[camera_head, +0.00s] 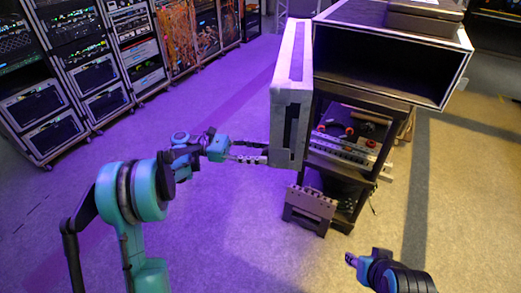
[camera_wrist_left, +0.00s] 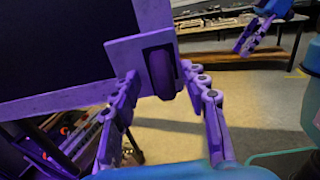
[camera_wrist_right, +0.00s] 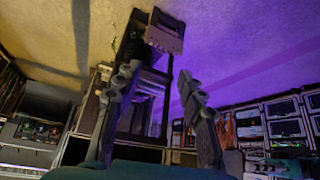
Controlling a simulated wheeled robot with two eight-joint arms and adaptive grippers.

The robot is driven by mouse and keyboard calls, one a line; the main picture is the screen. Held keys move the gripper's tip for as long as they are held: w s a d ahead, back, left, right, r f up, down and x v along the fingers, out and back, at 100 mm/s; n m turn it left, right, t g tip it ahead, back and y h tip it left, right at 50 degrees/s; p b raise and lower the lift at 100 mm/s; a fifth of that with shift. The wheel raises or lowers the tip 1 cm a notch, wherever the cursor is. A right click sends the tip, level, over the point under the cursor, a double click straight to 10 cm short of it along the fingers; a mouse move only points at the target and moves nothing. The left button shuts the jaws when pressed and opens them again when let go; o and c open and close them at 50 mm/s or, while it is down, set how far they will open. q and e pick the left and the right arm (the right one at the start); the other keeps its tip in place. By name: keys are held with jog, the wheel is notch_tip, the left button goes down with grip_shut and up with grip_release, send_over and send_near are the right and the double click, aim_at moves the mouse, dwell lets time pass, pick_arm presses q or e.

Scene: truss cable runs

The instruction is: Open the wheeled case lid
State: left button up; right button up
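The wheeled case (camera_head: 392,62) stands with its dark inside open toward me in the head view. Its lid (camera_head: 290,92) is an upright slab at the left edge of the opening, swung well out from it. The left wrist view shows a caster wheel (camera_wrist_left: 160,72) on a pale square plate at the slab's lower corner. My left gripper (camera_head: 264,153) is at this lower corner. Its fingers (camera_wrist_left: 158,82) are apart, one on each side of the wheel; firm contact is not clear. My right gripper (camera_head: 350,259) is low at the right; its fingers (camera_wrist_right: 158,82) are apart and empty.
Below the case stands a dark shelf cart (camera_head: 352,138) with tools on top. A small grey box (camera_head: 309,208) is at its foot. Equipment racks (camera_head: 82,62) line the back left.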

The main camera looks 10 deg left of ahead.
pick_arm(q)
jog(key=a, duration=0.7)
jog(key=shift+s+a, duration=0.15)
jog(key=shift+a, duration=0.05)
pick_arm(e)
jog(key=shift+s+r, duration=0.1)
jog(key=shift+s, duration=0.75)
